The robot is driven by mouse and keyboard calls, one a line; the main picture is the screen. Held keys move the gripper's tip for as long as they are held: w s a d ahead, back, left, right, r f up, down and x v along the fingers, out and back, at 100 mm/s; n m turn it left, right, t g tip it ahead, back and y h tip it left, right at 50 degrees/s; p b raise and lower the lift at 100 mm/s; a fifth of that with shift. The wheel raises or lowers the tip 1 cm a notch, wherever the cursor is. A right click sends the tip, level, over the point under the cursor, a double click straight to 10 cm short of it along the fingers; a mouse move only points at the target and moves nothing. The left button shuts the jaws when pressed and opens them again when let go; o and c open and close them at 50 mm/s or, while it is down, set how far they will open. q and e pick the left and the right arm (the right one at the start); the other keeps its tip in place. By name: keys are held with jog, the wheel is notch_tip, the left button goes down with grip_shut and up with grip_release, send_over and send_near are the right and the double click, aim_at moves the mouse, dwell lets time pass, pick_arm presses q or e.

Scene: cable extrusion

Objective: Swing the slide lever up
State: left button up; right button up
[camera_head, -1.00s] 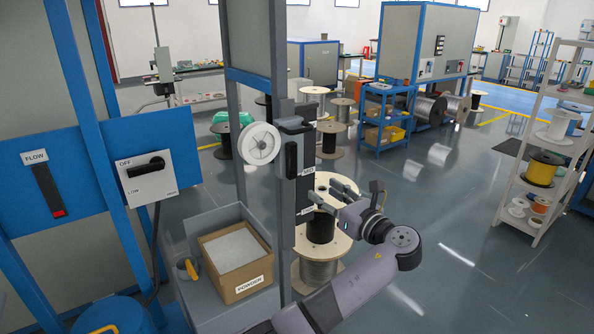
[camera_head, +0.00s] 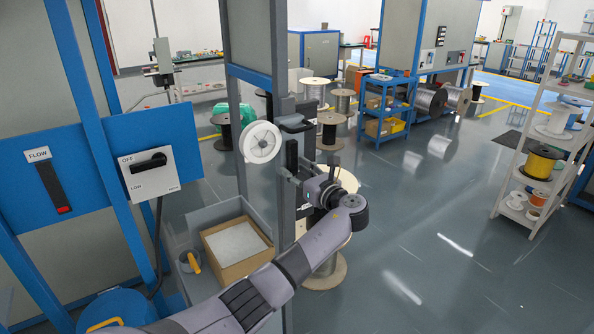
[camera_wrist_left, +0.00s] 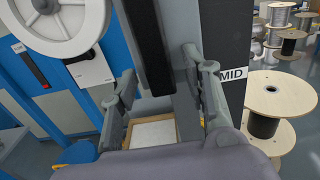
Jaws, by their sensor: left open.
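A black upright bar (camera_head: 291,157), which looks like the slide lever, is on the front of the grey post beside the white spool wheel (camera_head: 261,142). In the left wrist view the bar (camera_wrist_left: 149,45) hangs from the top of the picture, with its lower end between my fingers. My left gripper (camera_head: 288,178) is at the lower part of the bar; in the wrist view it (camera_wrist_left: 160,72) is open, with one finger on each side. A gap shows on both sides, so I see no grip. The "MID" label (camera_wrist_left: 232,75) is right of the fingers. My right gripper is not in view.
A cardboard box (camera_head: 235,248) of pale powder stands in a grey tray below left of the post. A wooden cable reel (camera_head: 325,272) stands behind my forearm. A blue panel with a flow gauge (camera_head: 48,180) and a switch box (camera_head: 150,175) is at left. Open floor lies right.

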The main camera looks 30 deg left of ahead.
pick_arm(q)
jog(key=shift+c, duration=0.4)
grip_shut()
dwell(0.4)
